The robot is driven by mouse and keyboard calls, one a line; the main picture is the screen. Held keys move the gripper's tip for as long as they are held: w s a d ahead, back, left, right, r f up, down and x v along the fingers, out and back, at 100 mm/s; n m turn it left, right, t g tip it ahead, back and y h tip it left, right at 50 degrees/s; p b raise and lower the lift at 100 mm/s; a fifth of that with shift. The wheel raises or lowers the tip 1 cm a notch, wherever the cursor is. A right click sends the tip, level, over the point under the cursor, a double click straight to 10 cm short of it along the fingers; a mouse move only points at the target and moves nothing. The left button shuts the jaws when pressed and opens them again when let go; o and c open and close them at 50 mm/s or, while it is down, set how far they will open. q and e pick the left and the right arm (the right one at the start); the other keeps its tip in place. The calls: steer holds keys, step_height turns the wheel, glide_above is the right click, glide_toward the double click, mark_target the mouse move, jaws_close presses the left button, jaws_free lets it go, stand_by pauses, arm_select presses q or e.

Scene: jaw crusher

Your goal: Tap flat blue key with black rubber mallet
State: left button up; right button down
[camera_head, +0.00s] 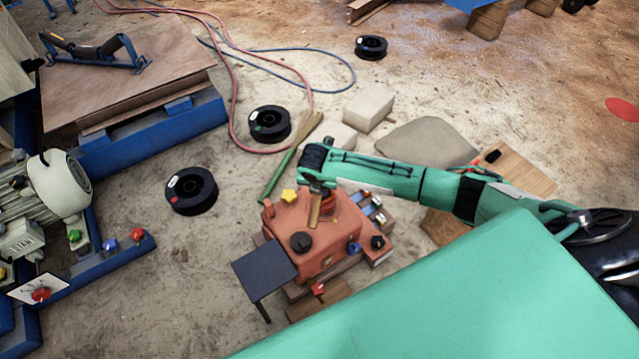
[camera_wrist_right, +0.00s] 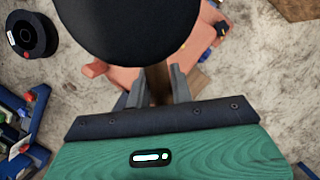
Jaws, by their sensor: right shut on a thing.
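My right gripper (camera_head: 319,188) is shut on the wooden handle of the black rubber mallet (camera_head: 315,213). In the right wrist view, the mallet's large round black head (camera_wrist_right: 130,25) sits close to the camera, with its handle between the fingers (camera_wrist_right: 156,88). The gripper is above an orange machine (camera_head: 328,245). My left gripper is out of view.
Black spools (camera_head: 191,190), pale blocks (camera_head: 369,107) and a broom (camera_head: 286,162) lie around.

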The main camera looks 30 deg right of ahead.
step_height(320, 180, down, 7)
steer(key=g+y+b, duration=0.2)
steer(key=b, duration=0.1)
step_height(320, 180, up, 7)
steer(key=p, duration=0.6)
steer(key=shift+f, duration=0.1)
